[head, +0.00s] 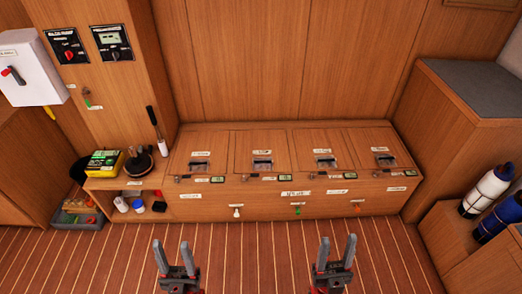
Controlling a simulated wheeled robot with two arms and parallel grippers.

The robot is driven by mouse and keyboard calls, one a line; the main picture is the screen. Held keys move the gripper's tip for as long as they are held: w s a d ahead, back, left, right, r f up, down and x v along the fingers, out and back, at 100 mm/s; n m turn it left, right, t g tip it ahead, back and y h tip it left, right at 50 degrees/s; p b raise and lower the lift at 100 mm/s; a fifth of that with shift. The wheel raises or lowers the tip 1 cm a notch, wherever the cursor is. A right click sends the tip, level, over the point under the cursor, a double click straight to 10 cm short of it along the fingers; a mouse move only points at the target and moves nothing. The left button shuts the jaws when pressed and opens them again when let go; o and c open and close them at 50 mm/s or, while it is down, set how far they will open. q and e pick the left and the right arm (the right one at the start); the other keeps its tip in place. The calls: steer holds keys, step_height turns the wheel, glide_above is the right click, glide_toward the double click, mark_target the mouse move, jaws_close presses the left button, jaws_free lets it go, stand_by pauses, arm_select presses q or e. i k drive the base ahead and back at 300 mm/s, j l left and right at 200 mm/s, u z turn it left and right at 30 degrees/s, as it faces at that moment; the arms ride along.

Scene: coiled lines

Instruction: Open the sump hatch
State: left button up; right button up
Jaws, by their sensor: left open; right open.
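A low wooden bench (265,208) along the back wall has a row of lids in its top. They are the far-left lid (203,139), the second lid (258,138), the third lid (318,137) and the far-right lid (371,138). Each has a dark recessed handle and a small label. All look shut. The labels are too small to read, so I cannot tell which is the sump hatch. My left gripper (172,247) and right gripper (337,242) are open and empty, low in the picture, apart from the bench.
A shelf at left holds a yellow-green box (104,163) and a dark round object (138,164). A grey bin (77,212) sits below. White-and-blue bottles (485,190) stand at right. The striped floor (250,245) before the bench is clear.

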mark_target(258, 151)
steer(key=i+j, duration=1.1)
steer(key=i+l+z, duration=0.05)
steer(key=i, duration=0.05)
